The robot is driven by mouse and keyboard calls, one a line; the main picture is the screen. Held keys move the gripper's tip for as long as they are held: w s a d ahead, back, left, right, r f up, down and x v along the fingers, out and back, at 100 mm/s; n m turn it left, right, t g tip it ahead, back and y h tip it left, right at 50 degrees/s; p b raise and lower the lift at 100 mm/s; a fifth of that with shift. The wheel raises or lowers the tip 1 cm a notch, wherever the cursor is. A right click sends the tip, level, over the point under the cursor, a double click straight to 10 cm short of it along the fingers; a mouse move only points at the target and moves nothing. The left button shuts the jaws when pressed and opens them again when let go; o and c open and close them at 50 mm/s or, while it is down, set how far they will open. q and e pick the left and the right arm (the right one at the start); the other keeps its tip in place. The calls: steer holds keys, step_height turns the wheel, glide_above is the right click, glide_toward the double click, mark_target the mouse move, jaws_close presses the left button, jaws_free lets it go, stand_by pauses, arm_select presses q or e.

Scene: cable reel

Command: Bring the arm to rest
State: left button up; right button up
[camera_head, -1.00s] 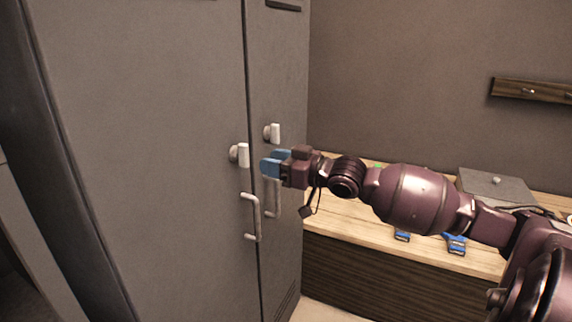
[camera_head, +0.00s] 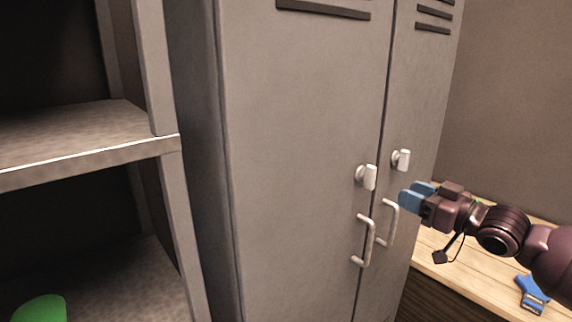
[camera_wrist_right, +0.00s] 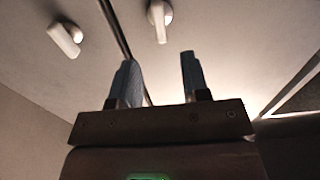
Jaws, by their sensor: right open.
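My right gripper (camera_head: 416,196) has blue fingertips and is in front of the grey locker's right door in the head view. In the right wrist view my right gripper (camera_wrist_right: 160,75) is open with nothing between its fingers. The locker (camera_head: 290,130) has two shut doors, each with a white knob and a pale bar handle. The left handle (camera_head: 366,240) and the right handle (camera_head: 390,222) are beside the fingers, and I cannot tell whether they touch. The left knob (camera_head: 367,177) and right knob (camera_head: 401,160) are above the handles. My left gripper is not in view.
An open shelf unit (camera_head: 90,155) stands left of the locker, with a green object (camera_head: 40,308) on its lower level. A wooden counter (camera_head: 470,285) is at the right under my right arm, with a blue item (camera_head: 532,292) on it.

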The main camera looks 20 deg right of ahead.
steer(key=s+f+n+g+h, duration=0.1)
steer(key=s+f+h, duration=0.15)
steer(key=f, duration=0.85)
steer(key=s+f+n+g+h, duration=0.1)
steer(key=s+f+h, duration=0.15)
steer(key=f, duration=0.75)
steer(key=s+a+f+m+g+h, duration=0.1)
steer(key=s+a+f+m, duration=0.1)
steer(key=s+a+f, duration=0.5)
steer(key=s+a+f+m+g+h, duration=0.1)
steer(key=s+a+f+m+g, duration=0.1)
steer(key=s+a+f, duration=0.5)
step_height(320, 180, down, 5)
steer(key=shift+s+a+r+m, duration=0.1)
steer(key=shift+s+a+m, duration=0.05)
steer(key=shift+s+m, duration=0.6)
steer(key=shift+w, duration=0.1)
